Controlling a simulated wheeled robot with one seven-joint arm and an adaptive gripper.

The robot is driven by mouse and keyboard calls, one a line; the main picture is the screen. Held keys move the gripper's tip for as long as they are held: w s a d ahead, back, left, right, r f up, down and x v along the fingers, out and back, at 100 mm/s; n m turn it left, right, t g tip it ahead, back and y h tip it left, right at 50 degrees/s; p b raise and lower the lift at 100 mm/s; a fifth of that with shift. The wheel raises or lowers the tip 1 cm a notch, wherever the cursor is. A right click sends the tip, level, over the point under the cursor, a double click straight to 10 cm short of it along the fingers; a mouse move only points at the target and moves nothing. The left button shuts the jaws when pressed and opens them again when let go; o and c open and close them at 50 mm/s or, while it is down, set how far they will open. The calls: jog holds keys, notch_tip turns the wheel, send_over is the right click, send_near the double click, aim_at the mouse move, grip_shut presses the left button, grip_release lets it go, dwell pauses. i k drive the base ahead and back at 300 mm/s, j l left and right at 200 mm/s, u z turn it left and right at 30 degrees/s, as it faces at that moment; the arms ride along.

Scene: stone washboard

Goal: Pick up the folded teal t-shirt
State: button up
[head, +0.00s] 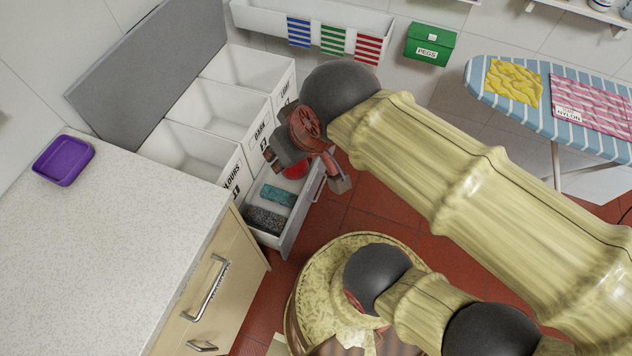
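The folded teal t-shirt (278,195) lies in the open white drawer (291,232) below the laundry bins, in the head view. It sits between a dark grey speckled folded item (265,220) and a red item (295,171). My gripper (306,170) is over the far part of the drawer, above the red item and beyond the teal t-shirt in the picture. Its fingers look spread apart, with nothing seen held between them. The gripper hides part of the red item and the drawer's far end.
Several white bins (197,147) marked COLOURS, DARK and LIGHT stand above the drawer, their grey lid (150,70) raised. A speckled counter (110,250) with a purple tray (63,160) is at left. A striped ironing board (560,118) stands at right. Red floor tiles (352,222) show beside the drawer.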

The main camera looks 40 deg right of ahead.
aim_at(278, 195)
jog(key=l+u, duration=0.4)
jog(key=l, duration=1.65)
